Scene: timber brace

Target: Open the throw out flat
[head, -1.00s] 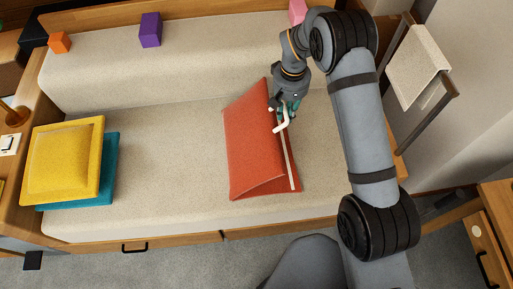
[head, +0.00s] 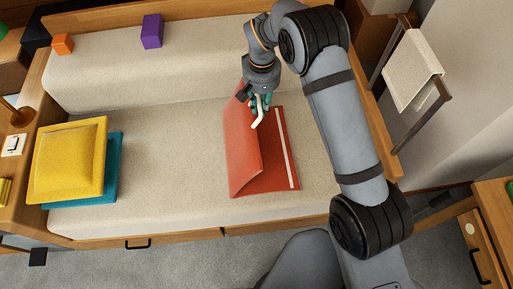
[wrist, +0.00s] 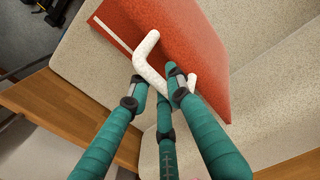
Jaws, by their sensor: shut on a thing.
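The red throw (head: 243,160) lies folded on the sofa seat. Its upper layer stands up as a raised flap leaning left. The lower layer (head: 278,150), with a white stripe along its right side, lies flat on the seat. My gripper (head: 262,101) is at the flap's upper right edge, shut on a bent white handle (head: 257,119) there. In the wrist view the teal fingers (wrist: 160,84) close around the white handle (wrist: 147,58), with red cloth (wrist: 185,40) just beyond. How the handle joins the cloth is hidden.
A yellow cushion (head: 68,160) rests on a teal one (head: 113,165) at the sofa's left end. Purple (head: 151,31) and orange (head: 62,44) blocks stand on the backrest. The seat left of the throw is clear. A beige cloth (head: 412,70) hangs on a rack at right.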

